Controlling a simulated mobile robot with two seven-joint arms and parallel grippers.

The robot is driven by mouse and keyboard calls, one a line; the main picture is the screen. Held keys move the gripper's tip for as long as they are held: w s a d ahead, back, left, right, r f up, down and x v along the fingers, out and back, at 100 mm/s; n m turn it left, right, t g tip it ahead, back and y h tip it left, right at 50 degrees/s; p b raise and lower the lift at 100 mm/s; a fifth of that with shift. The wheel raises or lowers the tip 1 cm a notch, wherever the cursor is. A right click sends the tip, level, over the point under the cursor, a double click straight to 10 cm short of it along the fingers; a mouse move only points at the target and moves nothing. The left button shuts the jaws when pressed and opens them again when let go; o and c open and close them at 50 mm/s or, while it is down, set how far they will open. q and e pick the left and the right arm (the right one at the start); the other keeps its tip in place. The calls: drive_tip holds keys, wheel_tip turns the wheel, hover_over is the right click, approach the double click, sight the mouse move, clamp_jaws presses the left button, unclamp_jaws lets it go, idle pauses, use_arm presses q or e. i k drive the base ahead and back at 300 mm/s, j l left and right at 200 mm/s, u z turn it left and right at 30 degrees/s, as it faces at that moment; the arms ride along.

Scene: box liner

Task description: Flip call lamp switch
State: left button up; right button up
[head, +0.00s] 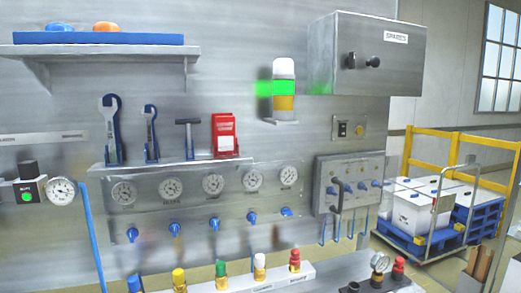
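A small metal plate (349,118) is on the steel wall right of centre, below the SPARES cabinet. It carries a small black switch (342,129) with a light mark on it and a round amber lamp or button (361,131) beside it. The switch's position is too small to tell. A stack lamp (284,88) stands on a small bracket left of the plate. Its green middle band glows, with white above and amber below. No writing on the plate is readable. Neither of my grippers is in view.
The SPARES cabinet (366,54) juts out above the plate. A box with blue levers (349,183) and a dark handle sits below it. Gauges (213,184), blue valves and a tool shelf (175,163) fill the left. A cart (441,254) with white boxes stands at right.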

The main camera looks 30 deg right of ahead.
sight(343, 129)
drive_tip(key=z, duration=1.6)
